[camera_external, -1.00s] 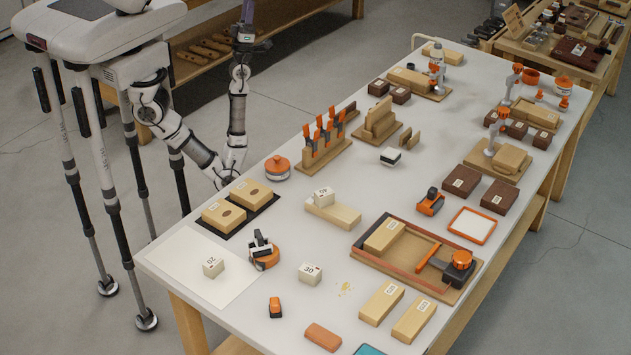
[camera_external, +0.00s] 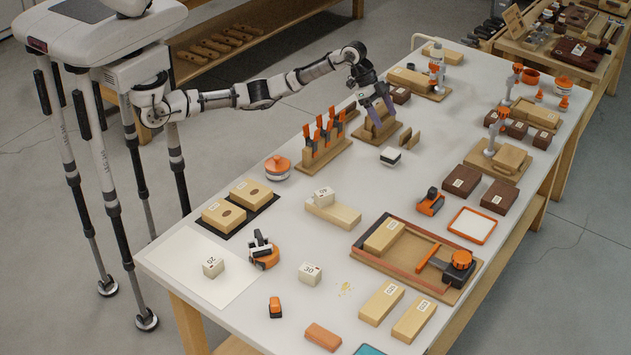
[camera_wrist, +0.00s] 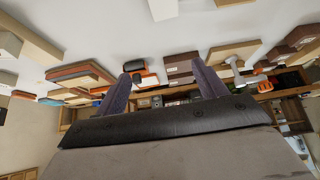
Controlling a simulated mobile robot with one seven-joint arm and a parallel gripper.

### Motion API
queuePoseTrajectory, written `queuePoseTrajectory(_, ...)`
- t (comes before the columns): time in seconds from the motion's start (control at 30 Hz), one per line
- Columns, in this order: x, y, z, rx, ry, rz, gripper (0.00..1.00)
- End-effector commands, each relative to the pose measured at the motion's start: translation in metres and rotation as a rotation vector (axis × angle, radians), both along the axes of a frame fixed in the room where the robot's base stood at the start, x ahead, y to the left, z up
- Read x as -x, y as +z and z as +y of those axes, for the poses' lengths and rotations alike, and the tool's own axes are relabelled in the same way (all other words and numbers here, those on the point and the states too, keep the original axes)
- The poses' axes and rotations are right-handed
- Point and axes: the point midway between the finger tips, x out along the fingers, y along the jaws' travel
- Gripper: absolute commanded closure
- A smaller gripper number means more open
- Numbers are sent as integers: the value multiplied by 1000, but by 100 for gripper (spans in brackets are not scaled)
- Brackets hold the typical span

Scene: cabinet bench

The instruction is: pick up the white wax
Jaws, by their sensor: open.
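A small white block with a dark lower edge (camera_external: 390,155), which looks like the white wax, lies on the white bench top in the external view. It is just in front of the wooden block stand. My gripper (camera_external: 379,106) hangs above that stand, behind and higher than the white block, apart from it. Its two purple fingers are spread and empty. In the wrist view my gripper (camera_wrist: 160,88) shows its fingers apart with nothing between them. A white block (camera_wrist: 163,9) at the top edge there may be the same piece; it is partly cut off.
The wooden block stand (camera_external: 379,129) is below my gripper, and a rack of orange-handled tools (camera_external: 323,142) stands to its left. Two thin wooden pieces (camera_external: 409,138) stand right of the white block. Bare bench top lies in front of it.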

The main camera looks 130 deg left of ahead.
Motion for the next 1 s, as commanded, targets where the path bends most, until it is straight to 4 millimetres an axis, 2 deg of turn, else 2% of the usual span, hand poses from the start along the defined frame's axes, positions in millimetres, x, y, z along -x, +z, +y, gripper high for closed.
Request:
queuePoseTrajectory(0.03, 12, -9, 10, -1, 6, 69, 29)
queuePoseTrajectory(0.1, 24, -18, 18, 4, 8, 137, 29)
queuePoseTrajectory(0.23, 30, -31, 23, 11, 9, 187, 29)
queuePoseTrajectory(0.6, 4, -91, 23, 12, 8, 185, 29)
queuePoseTrajectory(0.87, -5, -109, 23, 10, 6, 185, 29)
queuePoseTrajectory(1.0, -17, -126, 22, 10, 8, 186, 29)
